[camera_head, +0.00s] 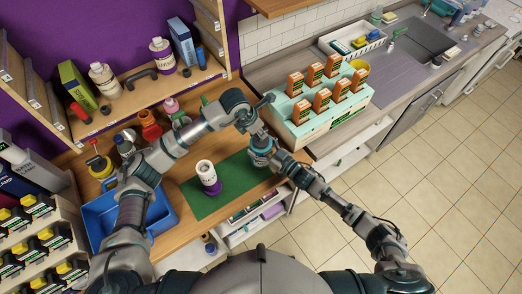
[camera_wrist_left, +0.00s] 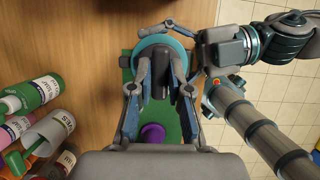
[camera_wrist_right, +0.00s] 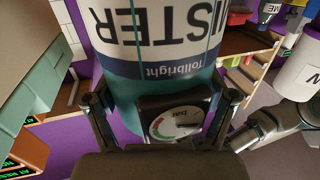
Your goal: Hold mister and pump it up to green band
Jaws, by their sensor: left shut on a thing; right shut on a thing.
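The mister is a teal bottle with a white label, held above the green mat. The right wrist view shows its body (camera_wrist_right: 160,40) close up, with the label upside down. A pressure gauge (camera_wrist_right: 176,123) with red and green arcs faces that camera; its needle reading is hard to tell. My right gripper (camera_wrist_right: 165,108) is shut around the mister's body. My left gripper (camera_wrist_left: 160,82) is shut on the dark pump handle (camera_wrist_left: 160,88) at the mister's top, above the teal rim (camera_wrist_left: 162,48). In the head view both grippers meet at the mister (camera_head: 262,150), mostly hidden by my arms.
A blue bin (camera_head: 100,218) is to the left. A pale green box (camera_head: 325,125) with several orange packs stands right. Shelves (camera_head: 125,95) are behind.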

